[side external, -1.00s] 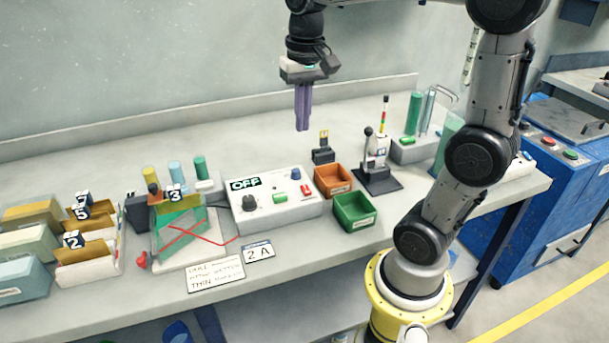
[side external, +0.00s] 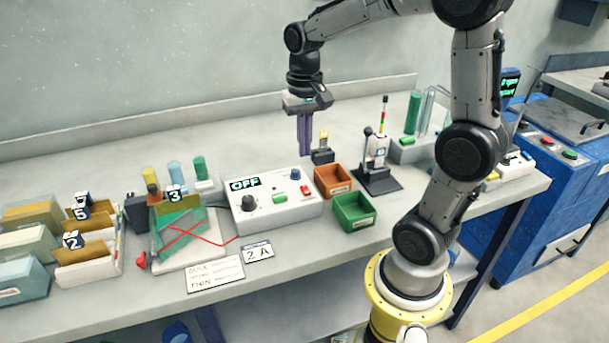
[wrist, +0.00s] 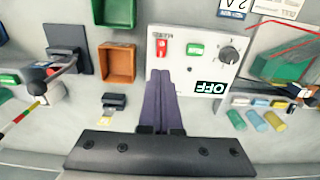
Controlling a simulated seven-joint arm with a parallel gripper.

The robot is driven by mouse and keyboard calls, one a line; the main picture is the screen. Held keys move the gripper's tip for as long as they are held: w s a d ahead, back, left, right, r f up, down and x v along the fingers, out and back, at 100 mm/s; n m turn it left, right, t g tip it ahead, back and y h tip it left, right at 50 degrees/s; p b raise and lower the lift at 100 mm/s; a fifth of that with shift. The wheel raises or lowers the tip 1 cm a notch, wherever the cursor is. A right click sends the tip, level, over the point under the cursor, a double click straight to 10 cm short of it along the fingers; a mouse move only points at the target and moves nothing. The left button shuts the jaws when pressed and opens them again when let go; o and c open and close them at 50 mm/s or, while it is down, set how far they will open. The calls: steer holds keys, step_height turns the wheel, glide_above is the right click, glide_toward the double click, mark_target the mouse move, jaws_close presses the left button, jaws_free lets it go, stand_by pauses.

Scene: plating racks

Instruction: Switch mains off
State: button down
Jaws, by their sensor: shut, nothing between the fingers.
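A white control box (side external: 275,212) stands mid-bench. It has a dark display (side external: 245,184) reading OFF, a dark knob (side external: 249,203), a green button (side external: 280,198), a blue knob (side external: 295,174) and a red switch (side external: 305,190). My gripper (side external: 304,154) is shut and empty, pointing down above the bench behind the box's right end. In the wrist view my fingers (wrist: 159,74) hide the blue knob.
Orange (side external: 333,182) and green (side external: 355,212) bins stand right of the box. A small black holder (side external: 323,150) is close to my gripper. A stand with a lever (side external: 377,165) is further right. Left is a tray with a green plate (side external: 180,236) and red wire.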

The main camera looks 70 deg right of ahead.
mark_target(305, 187)
step_height(305, 187, down, 8)
steer(key=shift+f, duration=0.25)
stand_by(0.4)
steer(key=shift+f, duration=0.15)
steer(key=shift+s+a, duration=0.1)
steer(key=shift+s+a+r, duration=0.2)
steer(key=shift+s+a, duration=0.25)
steer(key=shift+r, duration=0.1)
stand_by(0.3)
step_height(305, 187, up, 14)
steer(key=w+d, duration=0.2)
steer(key=shift+f, duration=0.2)
